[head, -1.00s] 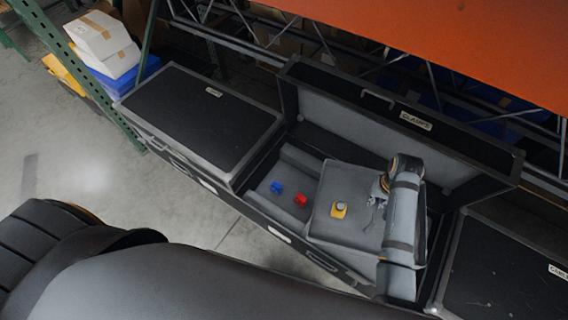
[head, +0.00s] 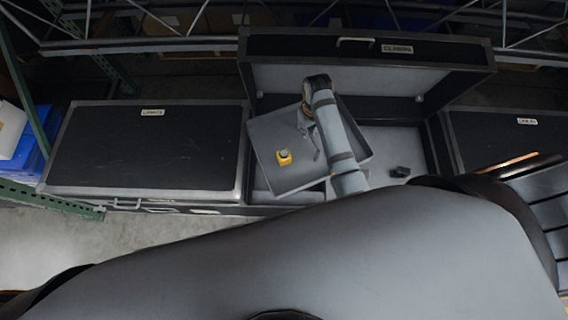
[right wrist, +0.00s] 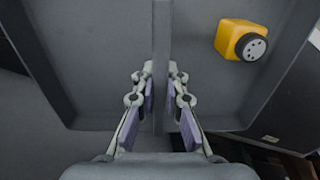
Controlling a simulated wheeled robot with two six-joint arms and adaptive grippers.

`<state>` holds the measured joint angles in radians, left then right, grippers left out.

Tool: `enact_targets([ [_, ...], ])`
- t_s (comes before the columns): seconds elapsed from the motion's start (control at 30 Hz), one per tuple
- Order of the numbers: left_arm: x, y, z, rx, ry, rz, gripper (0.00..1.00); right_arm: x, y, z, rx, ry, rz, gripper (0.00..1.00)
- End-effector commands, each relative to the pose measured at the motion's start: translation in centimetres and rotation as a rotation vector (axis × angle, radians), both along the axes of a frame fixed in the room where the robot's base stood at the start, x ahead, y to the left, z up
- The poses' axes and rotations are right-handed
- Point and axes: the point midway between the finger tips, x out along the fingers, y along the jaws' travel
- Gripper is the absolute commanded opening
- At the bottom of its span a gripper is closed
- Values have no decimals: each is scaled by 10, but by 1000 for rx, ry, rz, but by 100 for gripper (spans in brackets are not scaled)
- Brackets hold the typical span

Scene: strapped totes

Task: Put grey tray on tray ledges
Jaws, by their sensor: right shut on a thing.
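The grey tray (head: 275,132) is a shallow open tray, turned askew over the open black case (head: 262,198) labelled CLAMPS. My right gripper (head: 310,140) is shut on the tray's upright middle divider; the right wrist view shows both fingers (right wrist: 160,92) pressed on either side of the divider (right wrist: 160,40). A yellow piece with a round grey face (head: 284,157) lies in the tray, and also shows in the right wrist view (right wrist: 241,40). The tray ledges cannot be made out clearly; the tray and arm cover part of the case. My left gripper is not in view.
The case's raised lid (head: 300,75) stands behind the tray. A small black item (head: 399,172) lies in the case at right. Closed black cases stand left (head: 150,150) and right (head: 510,150). A green rack post (head: 35,125) is at far left.

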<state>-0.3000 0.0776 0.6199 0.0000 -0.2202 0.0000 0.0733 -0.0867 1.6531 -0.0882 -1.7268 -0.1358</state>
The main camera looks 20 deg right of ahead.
Motion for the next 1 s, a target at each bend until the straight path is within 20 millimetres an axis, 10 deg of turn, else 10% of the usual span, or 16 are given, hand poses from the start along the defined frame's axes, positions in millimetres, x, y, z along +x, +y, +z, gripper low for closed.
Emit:
enact_targets([
  [0.6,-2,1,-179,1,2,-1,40,-33,-36,-165,2,3,894,0],
  [1.0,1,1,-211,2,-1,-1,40,-43,-44,-193,7,4,1163,0],
])
